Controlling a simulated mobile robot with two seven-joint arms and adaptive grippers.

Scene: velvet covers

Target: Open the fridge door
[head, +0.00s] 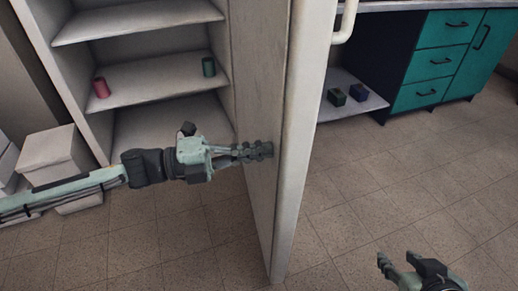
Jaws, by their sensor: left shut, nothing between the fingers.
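The fridge (150,76) stands at the upper left with its pale shelves showing. Its door (303,140) stands swung out from the body, seen nearly edge-on, with the inner face towards the left. A white handle (346,22) is on the outer side of the door near the top of the view. My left gripper (266,150) is shut and empty, its fingertips at the door's inner face; whether they touch cannot be told. My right gripper (397,258) is at the lower right, open and empty, away from the door.
A red can (101,88) and a green can (208,66) stand on a fridge shelf. White boxes (52,150) are stacked at the left. A teal drawer cabinet (440,62) and a low shelf with small green and blue boxes (359,92) are behind. The tiled floor at right is clear.

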